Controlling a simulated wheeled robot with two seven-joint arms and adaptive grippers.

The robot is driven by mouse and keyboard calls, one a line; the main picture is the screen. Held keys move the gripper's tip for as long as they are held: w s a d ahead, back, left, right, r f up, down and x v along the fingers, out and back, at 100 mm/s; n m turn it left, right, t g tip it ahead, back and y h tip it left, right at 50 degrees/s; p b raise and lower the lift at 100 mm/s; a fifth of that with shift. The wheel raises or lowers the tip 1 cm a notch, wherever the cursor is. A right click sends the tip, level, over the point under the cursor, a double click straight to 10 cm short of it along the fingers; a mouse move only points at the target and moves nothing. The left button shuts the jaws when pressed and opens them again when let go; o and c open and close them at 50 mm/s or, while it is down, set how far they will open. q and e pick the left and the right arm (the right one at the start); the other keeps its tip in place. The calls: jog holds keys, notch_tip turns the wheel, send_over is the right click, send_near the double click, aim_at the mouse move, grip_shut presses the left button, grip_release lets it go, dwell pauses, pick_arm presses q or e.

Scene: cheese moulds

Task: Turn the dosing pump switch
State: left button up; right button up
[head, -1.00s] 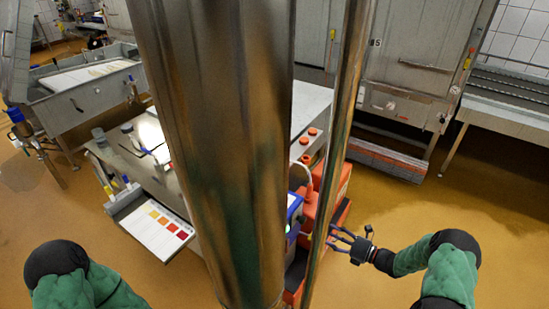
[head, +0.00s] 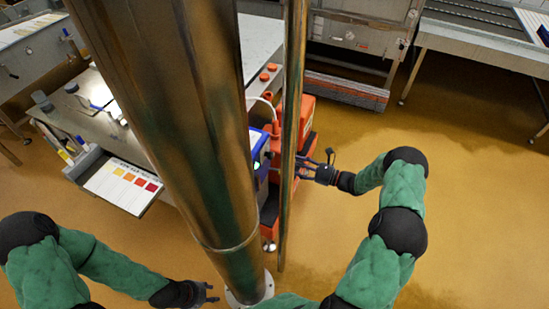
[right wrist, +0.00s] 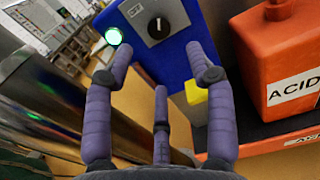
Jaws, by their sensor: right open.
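The blue dosing pump box (head: 262,150) stands behind my metal column in the head view, beside orange-red containers. In the right wrist view, its front face (right wrist: 180,62) carries a black rotary switch (right wrist: 158,27) and a lit green lamp (right wrist: 113,37). My right gripper (right wrist: 160,52) is open, its purple fingers pointing at the face on either side of the switch and below it, with nothing between them. My left gripper (head: 208,292) is low near the column foot, fingers apart and empty.
An orange ACID container (right wrist: 280,60) stands close right of the pump in the right wrist view. A steel table (head: 160,125) with a colour chart (head: 122,186) lies left of my column. The yellow-brown floor (head: 470,190) to the right is clear.

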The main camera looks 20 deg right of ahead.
aim_at(269, 155)
jog(key=b+x, duration=0.2)
jog(key=x, duration=0.7)
jog(key=shift+w+a, duration=0.3)
grip_shut()
